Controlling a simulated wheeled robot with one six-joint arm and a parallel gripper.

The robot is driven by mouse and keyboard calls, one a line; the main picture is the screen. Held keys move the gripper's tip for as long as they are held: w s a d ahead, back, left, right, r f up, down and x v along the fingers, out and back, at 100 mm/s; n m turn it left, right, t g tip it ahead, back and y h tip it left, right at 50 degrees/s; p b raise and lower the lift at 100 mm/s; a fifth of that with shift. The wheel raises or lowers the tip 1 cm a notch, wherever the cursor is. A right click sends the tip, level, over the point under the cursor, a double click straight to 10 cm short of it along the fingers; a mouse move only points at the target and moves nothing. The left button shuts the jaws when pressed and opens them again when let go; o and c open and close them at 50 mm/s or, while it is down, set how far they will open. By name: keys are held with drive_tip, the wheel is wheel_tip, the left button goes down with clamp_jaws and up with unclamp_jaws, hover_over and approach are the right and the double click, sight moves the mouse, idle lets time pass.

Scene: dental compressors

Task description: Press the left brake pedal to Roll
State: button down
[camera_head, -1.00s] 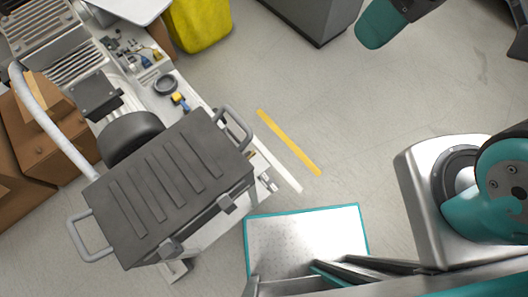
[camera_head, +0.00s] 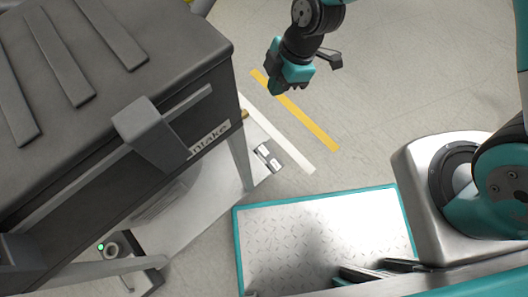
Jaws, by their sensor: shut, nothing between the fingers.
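The wheeled compressor cart carries a large dark grey box (camera_head: 100,110) with an "Intake" label on its side. Pedal positions cannot be read. My gripper (camera_head: 275,88) is shut and empty, above the floor to the right of the box, apart from the cart.
A yellow floor strip (camera_head: 297,112) and a white strip (camera_head: 290,145) run beside the cart. A green light (camera_head: 101,247) and a ring-shaped part (camera_head: 111,250) show under the box. The floor (camera_head: 420,90) at the upper right is clear.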

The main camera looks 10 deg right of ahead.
wheel_tip(320, 180, down, 18)
drive_tip(key=s+n+b, duration=0.1)
drive_tip(key=n+b, duration=0.2)
drive_tip(key=b, duration=0.3)
drive_tip(key=shift+s+n+h, duration=0.2)
drive_tip(key=shift+n+h, duration=0.1)
drive_tip(key=shift+n, duration=0.1)
drive_tip(key=shift+d+f, duration=0.1)
drive_tip(key=b, duration=0.8)
approach(261, 152)
drive_tip(key=x, duration=0.5)
drive_tip(key=shift+s+f, duration=0.15)
drive_tip(key=shift+s, duration=0.15)
drive_tip(key=shift+w+f+b, duration=0.2)
drive_tip(key=shift+f+b, duration=0.45)
